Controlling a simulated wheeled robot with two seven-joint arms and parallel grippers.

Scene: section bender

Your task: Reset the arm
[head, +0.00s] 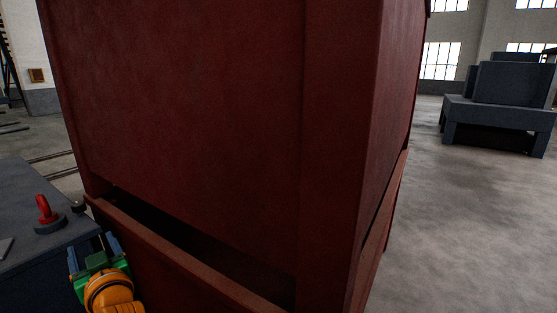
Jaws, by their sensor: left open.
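My left gripper (92,262) shows at the lower left, green and orange, seen from behind. It is close to the left lower edge of a big dark red machine body (220,110) and beside a dark grey table. It is open, and I see nothing held in it. My right gripper is out of view.
The red body fills the middle, with a dark slot above its lower ledge (190,256). A dark table (40,258) at left carries a red-handled knob (44,212). Grey machinery (500,110) stands far right. The floor (465,235) at right is clear.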

